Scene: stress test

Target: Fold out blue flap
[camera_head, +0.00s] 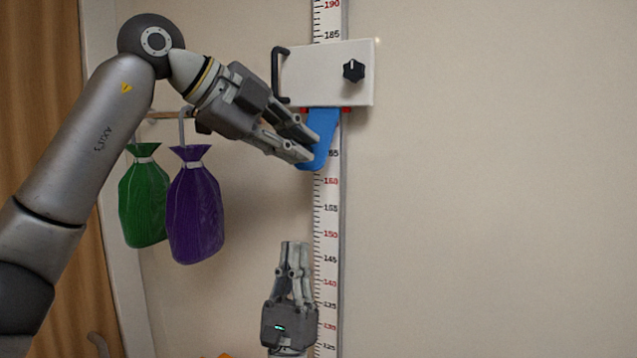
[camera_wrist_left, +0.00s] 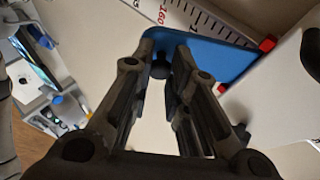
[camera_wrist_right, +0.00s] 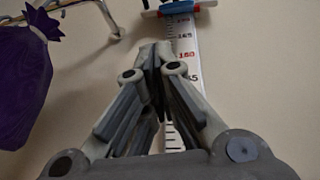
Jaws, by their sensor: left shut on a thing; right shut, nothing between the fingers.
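The blue flap (camera_head: 324,126) hangs from the underside of the white box (camera_head: 330,70) on the measuring rail, with red hinge parts at its top. It slants down and slightly left in front of the scale. My left gripper (camera_head: 307,148) is shut on the flap's left edge; the left wrist view shows the flap (camera_wrist_left: 215,58) at the fingertips (camera_wrist_left: 167,52). The fingers hide part of it. My right gripper (camera_head: 294,244) is shut and empty, pointing up below the flap; in the right wrist view its fingertips (camera_wrist_right: 158,50) meet.
The vertical scale (camera_head: 327,215) runs along the wall. The box has a black handle (camera_head: 277,75) and a black knob (camera_head: 353,70). Green (camera_head: 145,195) and purple (camera_head: 195,205) bags hang left of the scale. The wall right of it is clear.

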